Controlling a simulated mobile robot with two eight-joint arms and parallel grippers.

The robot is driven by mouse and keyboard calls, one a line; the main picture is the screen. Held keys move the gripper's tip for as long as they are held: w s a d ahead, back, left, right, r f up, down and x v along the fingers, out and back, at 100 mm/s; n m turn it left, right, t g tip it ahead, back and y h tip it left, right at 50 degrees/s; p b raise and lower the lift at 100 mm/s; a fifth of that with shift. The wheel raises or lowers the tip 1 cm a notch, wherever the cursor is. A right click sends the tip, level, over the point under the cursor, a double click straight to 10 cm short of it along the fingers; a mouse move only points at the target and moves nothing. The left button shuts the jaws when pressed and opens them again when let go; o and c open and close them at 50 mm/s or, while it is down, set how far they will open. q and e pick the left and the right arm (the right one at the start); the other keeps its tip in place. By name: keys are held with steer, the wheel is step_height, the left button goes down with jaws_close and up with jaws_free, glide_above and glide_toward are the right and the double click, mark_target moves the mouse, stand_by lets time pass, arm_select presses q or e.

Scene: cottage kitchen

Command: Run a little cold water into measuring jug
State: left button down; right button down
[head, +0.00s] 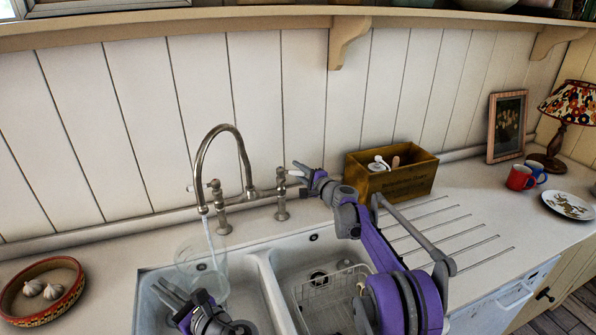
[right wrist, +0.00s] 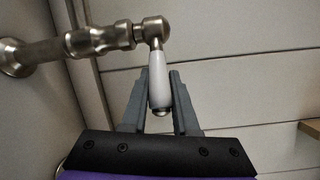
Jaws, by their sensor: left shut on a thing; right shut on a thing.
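The clear measuring jug (head: 221,283) is under the spout of the swan-neck tap (head: 246,165), in the left sink basin. A thin pale stream of water (head: 209,238) runs from the spout into the jug's mouth. My left gripper (head: 172,292) is shut at the jug's near left side and holds it; the exact grip is hard to see. The water level in the jug cannot be made out. My right gripper (head: 302,174) is shut on the tap's right lever, whose white handle (right wrist: 159,80) sits between the fingers in the right wrist view.
A wire basket (head: 335,297) sits in the right basin. A wooden box (head: 392,184) stands behind the ribbed drainer. A bowl with garlic (head: 68,305) is at the left. Mugs (head: 520,178), a plate (head: 569,206) and a lamp (head: 571,103) are at the right.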

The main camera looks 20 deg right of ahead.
steer(key=shift+r, duration=0.1)
stand_by(0.8)
steer(key=m+h, duration=0.1)
steer(key=s+m+h, duration=0.1)
steer(key=h, duration=0.1)
steer(key=shift+a+r+t, duration=0.1)
steer(key=shift+a+t, duration=0.1)
steer(key=shift+t, duration=0.1)
steer(key=shift+s+m+h, duration=0.2)
steer(key=shift+m+h, duration=0.4)
steer(key=shift+h, duration=0.3)
steer(key=c, duration=0.7)
jaws_free()
steer(key=shift+s, duration=0.15)
steer(key=s, duration=1.1)
steer(key=shift+s+r, duration=0.1)
steer(key=shift+s, duration=0.3)
